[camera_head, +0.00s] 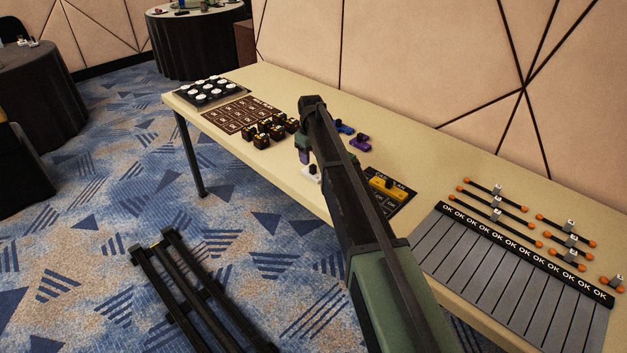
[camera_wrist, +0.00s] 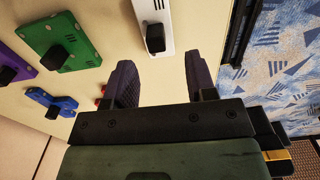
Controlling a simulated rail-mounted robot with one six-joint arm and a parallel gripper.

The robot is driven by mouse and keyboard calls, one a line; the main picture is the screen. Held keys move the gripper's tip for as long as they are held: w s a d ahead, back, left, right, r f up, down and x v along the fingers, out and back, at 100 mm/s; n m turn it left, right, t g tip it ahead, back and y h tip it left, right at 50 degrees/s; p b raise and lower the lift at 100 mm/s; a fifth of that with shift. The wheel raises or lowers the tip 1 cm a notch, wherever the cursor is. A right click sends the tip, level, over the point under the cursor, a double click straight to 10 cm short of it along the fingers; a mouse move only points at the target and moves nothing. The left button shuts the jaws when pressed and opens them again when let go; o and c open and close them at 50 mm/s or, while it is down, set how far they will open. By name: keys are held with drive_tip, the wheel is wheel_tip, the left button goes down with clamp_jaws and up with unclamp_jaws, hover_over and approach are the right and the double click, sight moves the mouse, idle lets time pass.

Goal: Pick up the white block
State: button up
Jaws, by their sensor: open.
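The white block (camera_wrist: 153,14) with a black knob lies on the beige table at the top of the wrist view. My gripper (camera_wrist: 162,80) is open and empty, its two dark fingers spread apart. The block and its knob are in front of the gap between the fingertips, apart from them. In the head view the white block (camera_head: 310,174) shows at the table's front edge, partly hidden behind my arm. My gripper (camera_head: 304,157) is seen there just above and behind it, and its fingers are hard to make out.
Near the white block are a green block (camera_wrist: 58,45), a purple block (camera_wrist: 8,62) and a blue block (camera_wrist: 51,103). A yellow block (camera_head: 388,189) lies on a dark mat to the right. Several black-and-yellow cubes (camera_head: 268,133) stand to the left.

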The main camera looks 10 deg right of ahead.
sight(312, 165)
drive_tip(key=f+b, duration=0.5)
drive_tip(key=shift+d+f, duration=0.2)
drive_tip(key=shift+f, duration=0.05)
drive_tip(key=shift+r, duration=0.25)
clamp_jaws()
